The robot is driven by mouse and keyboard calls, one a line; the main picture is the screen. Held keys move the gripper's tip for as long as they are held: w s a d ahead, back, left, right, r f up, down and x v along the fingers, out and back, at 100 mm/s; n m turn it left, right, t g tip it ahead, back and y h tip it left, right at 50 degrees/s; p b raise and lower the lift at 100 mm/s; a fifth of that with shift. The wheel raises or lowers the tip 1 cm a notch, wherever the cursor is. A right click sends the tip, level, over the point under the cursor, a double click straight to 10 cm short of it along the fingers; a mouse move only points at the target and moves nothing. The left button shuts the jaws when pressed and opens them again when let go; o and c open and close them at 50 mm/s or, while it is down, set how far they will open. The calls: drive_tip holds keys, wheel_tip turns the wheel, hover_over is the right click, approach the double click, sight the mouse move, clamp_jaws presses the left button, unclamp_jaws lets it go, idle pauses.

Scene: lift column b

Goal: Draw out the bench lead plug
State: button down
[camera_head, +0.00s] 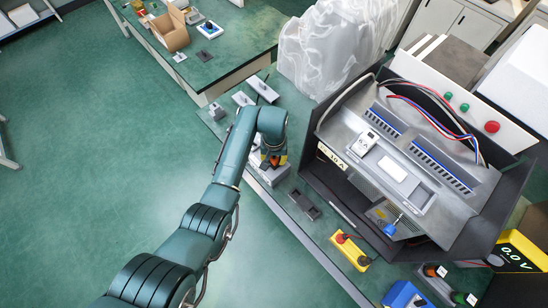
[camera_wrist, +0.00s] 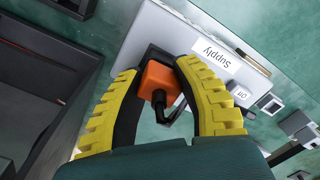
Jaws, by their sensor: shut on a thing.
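The bench lead plug (camera_wrist: 157,80) is an orange block with a short black cable, in the middle of the wrist view. It sits at the black socket on the end of a white box labelled "Supply" (camera_wrist: 195,48). I cannot tell how deep it is in the socket. My gripper (camera_wrist: 172,72) has its yellow fingers closed on both sides of the plug. In the head view my gripper (camera_head: 275,160) points down over the pale supply box (camera_head: 267,175), and the plug is mostly hidden by the fingers and wrist.
A large open grey cabinet (camera_head: 400,150) with wires stands right of my gripper. A yellow pendant (camera_head: 349,252) and a dark tray (camera_head: 305,205) lie on the green bench.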

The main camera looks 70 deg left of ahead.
drive_tip(key=shift+r+p, duration=0.55)
drive_tip(key=shift+r, duration=0.15)
drive_tip(key=shift+r+p, duration=3.15)
drive_tip(key=shift+p, duration=0.25)
